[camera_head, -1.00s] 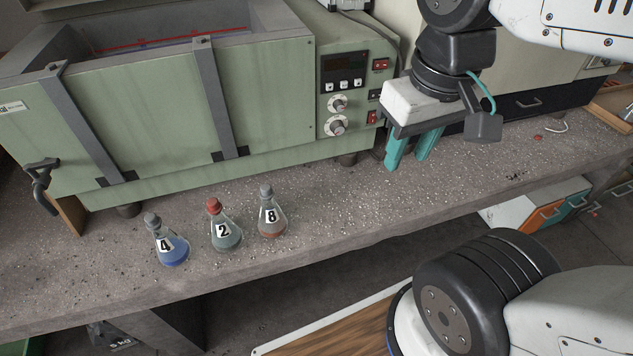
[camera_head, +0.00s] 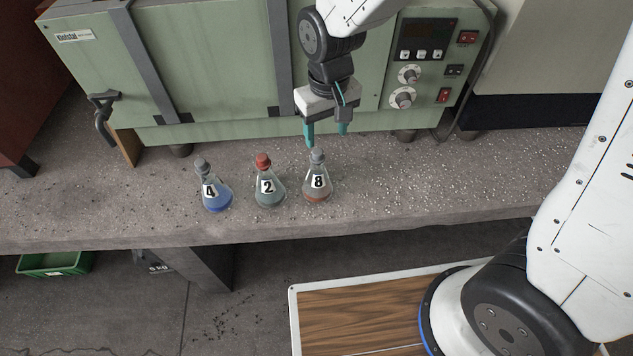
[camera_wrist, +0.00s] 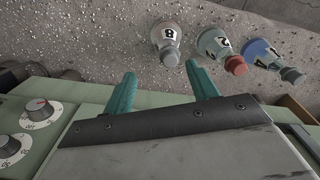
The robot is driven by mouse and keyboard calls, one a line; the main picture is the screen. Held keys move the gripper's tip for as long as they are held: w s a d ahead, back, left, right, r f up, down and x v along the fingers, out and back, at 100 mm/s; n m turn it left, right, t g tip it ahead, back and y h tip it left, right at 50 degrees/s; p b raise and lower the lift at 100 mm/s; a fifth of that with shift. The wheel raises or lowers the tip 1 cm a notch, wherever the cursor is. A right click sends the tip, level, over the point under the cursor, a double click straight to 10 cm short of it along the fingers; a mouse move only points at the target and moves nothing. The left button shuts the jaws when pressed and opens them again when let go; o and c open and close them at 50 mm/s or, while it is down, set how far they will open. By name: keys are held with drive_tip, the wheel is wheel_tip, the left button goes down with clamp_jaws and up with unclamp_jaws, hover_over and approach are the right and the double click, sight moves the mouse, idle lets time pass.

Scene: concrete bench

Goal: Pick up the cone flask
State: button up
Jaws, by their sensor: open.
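Three cone flasks stand upright in a row on the concrete bench. The flask marked 4 (camera_head: 217,193) has a grey stopper and blue liquid. The flask marked 2 (camera_head: 269,190) has a red stopper and grey-green liquid. The flask marked 8 (camera_head: 317,186) has a grey stopper and reddish-brown liquid, and is rightmost. My gripper (camera_head: 326,138) is open and empty, its teal fingers pointing down close to the top of flask 8. In the wrist view, flask 8 (camera_wrist: 168,42) lies ahead of my open fingers, with flask 2 (camera_wrist: 217,46) and flask 4 (camera_wrist: 262,54) to its right.
A green oven (camera_head: 200,60) with knobs and a display stands right behind the flasks, close to my gripper. The bench (camera_head: 440,180) is clear to the right of flask 8. Its front edge runs just before the flasks. A green crate (camera_head: 55,264) is on the floor.

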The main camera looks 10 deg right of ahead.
sight(318, 160)
drive_tip(key=a+f, duration=0.2)
drive_tip(key=f, duration=0.1)
drive_tip(key=shift+w+f, duration=0.15)
drive_tip(key=shift+f, duration=0.05)
wheel_tip(318, 160, down, 7)
drive_tip(key=shift+w+d+r, duration=0.1)
drive_tip(key=shift+d, duration=0.05)
clamp_jaws()
